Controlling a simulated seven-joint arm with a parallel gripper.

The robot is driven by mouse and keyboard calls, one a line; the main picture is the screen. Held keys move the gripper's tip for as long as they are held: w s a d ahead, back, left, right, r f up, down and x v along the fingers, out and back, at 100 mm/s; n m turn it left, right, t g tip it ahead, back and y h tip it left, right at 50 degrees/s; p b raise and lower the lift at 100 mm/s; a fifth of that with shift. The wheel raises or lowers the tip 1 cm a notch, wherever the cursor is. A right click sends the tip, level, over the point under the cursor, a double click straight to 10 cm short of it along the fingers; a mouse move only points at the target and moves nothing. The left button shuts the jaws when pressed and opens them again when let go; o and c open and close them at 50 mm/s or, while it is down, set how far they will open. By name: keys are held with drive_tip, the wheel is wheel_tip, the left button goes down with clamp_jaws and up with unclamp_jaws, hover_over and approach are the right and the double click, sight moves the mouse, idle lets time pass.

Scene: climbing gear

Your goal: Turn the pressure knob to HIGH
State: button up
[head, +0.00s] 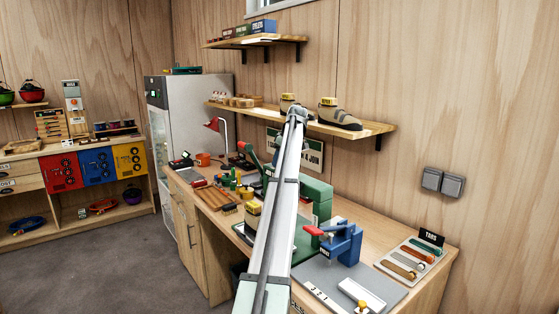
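I cannot make out a pressure knob or a HIGH mark in the head view. A green machine (318,194) stands on the workbench, partly hidden behind my arm. A blue press-like tool (345,244) with a red handle stands in front of it, to the right of my arm. Whether either carries the knob, I cannot tell. My arm rises from the bottom middle to a joint in front of the shelf with the shoes. My gripper's fingers do not show; the arm hides part of the bench.
The workbench (436,290) carries a grey mat (318,272), a white tray (362,293) and a TABS board (412,258) at right. Small tools and a red lamp (216,125) crowd its left part. A shelf (370,131) with shoes overhangs the bench. Open floor (110,268) lies left.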

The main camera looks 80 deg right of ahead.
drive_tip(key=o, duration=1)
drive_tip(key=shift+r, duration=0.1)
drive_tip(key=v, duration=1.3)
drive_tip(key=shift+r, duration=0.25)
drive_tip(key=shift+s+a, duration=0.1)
